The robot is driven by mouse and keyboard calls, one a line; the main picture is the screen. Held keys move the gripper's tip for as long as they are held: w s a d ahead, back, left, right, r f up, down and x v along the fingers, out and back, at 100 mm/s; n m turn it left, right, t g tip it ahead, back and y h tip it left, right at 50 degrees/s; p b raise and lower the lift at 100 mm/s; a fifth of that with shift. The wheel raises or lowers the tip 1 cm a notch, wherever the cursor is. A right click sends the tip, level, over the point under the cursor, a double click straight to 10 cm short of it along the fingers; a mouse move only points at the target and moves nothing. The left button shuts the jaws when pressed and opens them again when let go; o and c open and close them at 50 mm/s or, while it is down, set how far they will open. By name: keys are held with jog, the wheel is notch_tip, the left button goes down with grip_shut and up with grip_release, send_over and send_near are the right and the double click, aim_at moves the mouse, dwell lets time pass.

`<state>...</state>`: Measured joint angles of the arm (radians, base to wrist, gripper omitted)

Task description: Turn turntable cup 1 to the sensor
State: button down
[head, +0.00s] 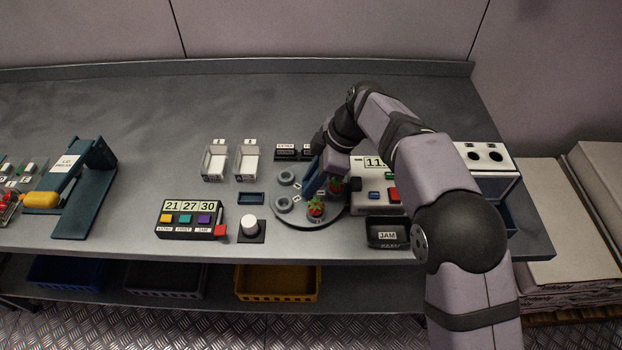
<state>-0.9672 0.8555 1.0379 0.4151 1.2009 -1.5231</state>
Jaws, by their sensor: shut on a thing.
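The round grey turntable (312,225) stands right of centre on the bench. Two empty ring-shaped cups, an upper one (286,178) and a lower one (283,204), show on its left side. A strawberry (316,209) sits in the front cup and another strawberry (336,186) sits at the right, partly behind my gripper. The small labels by the cups are too small to read, so I cannot tell which is cup 1. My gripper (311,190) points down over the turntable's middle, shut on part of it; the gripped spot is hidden.
A sensor-like box with a display (375,170) stands right of the turntable, partly behind my arm. A black JAM bin (387,233) is in front of it. A white knob (250,226) and a button panel (190,218) are at left. Two white trays (215,163) stand behind.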

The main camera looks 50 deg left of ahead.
dwell(0.4)
jog(key=c, duration=1.6)
grip_release()
jog(key=shift+o, duration=0.2)
jog(key=shift+r, duration=0.1)
jog(key=b+v, duration=0.1)
jog(key=v, duration=0.6)
jog(key=shift+r, duration=0.2)
notch_tip(320, 180, up, 11)
jog(key=p, duration=1.1)
send_over(323, 193)
jog(key=shift+f, duration=0.1)
